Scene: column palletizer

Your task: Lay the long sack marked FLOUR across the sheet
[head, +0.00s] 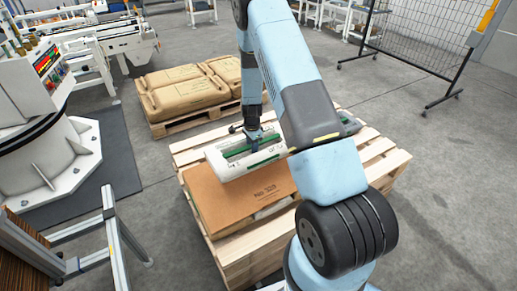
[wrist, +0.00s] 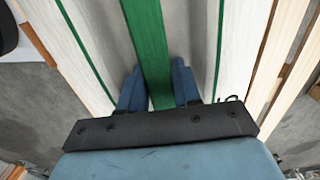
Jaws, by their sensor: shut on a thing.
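A long white sack with green stripes (head: 226,170) lies over the far part of the brown cardboard sheet (head: 235,205) in the head view. I cannot read FLOUR on it, and my arm hides part of its right side. My gripper (head: 255,146) is above the middle of the sack and shut on it. In the wrist view, the blue fingers (wrist: 160,88) stand on either side of the sack's green band (wrist: 146,45). I cannot tell whether the sack touches the sheet. The sheet lies on a stack of wooden pallets (head: 235,250), its near part bare.
A grey and green item (head: 350,124) shows behind my arm at the pallet's far right. Brown sacks (head: 185,90) lie on another pallet behind. A white machine base (head: 55,160) stands left, a metal frame (head: 112,235) at front left, and a mesh fence (head: 425,40) at back right.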

